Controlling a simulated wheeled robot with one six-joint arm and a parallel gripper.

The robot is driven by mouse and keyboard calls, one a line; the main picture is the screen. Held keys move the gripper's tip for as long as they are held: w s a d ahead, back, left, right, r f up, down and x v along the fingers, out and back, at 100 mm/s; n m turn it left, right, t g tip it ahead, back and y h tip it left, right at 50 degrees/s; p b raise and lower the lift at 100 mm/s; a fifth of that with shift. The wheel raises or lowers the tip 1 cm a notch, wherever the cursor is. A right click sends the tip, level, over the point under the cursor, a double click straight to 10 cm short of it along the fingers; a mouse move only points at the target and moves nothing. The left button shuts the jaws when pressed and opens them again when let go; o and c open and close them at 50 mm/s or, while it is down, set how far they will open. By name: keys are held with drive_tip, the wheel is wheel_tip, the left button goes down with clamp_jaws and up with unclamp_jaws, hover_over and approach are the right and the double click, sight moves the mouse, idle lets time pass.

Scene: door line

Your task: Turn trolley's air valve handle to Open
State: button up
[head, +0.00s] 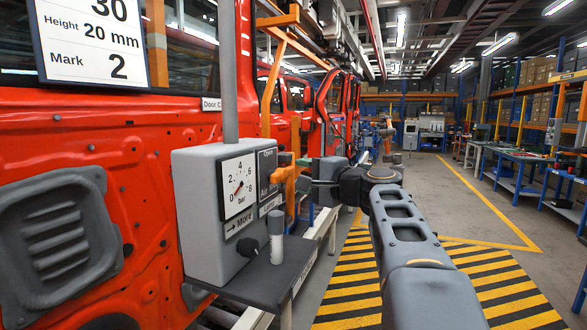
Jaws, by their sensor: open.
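The trolley's grey control box (205,215) stands at centre left, with a white pressure gauge (238,187) on its front. Right of the gauge is the dark air valve panel (267,160), where "Open" shows at the top and "Air" lower down, partly covered. Orange parts (290,180) stand in front of the panel's right side. I cannot tell where the valve handle ends and my gripper's fingers begin there. My gripper (303,184) is open at the panel's right, reaching in from the right. Whether it touches the handle is hidden.
A black knob (248,247) sits low on the box beside a "More" label. The red car body (110,150) is close on the left. The striped floor (350,290) and aisle at right are clear.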

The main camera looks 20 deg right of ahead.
sight(291, 173)
drive_tip(key=shift+p+x, duration=0.4)
drive_tip(key=shift+x, duration=1.45)
drive_tip(key=shift+c, duration=0.4)
clamp_jaws()
drive_tip(key=shift+f+b, duration=0.1)
drive_tip(key=shift+b, duration=0.2)
